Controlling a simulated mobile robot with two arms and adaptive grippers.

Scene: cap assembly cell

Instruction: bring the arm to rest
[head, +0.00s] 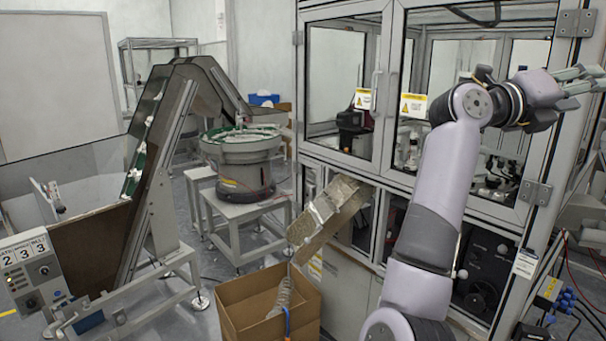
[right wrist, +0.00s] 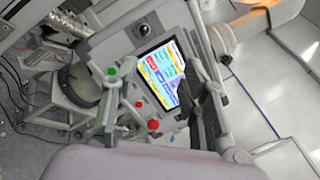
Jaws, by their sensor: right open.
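My right arm rises from the bottom of the head view, at right of centre, and bends to the right at the top. My right gripper (head: 582,80) is at the upper right, with its fingers pointing right. The fingers are apart with nothing seen between them. The gripper is raised in front of the glazed machine cabinet (head: 468,17). My left gripper is not in view.
A cardboard box (head: 240,312) stands on the floor below a metal chute (head: 328,216). A round feeder (head: 238,160) and an inclined conveyor (head: 150,165) stand at left. The right wrist view shows a lit touchscreen (right wrist: 163,72) with a red button (right wrist: 153,124) and a green button (right wrist: 112,71).

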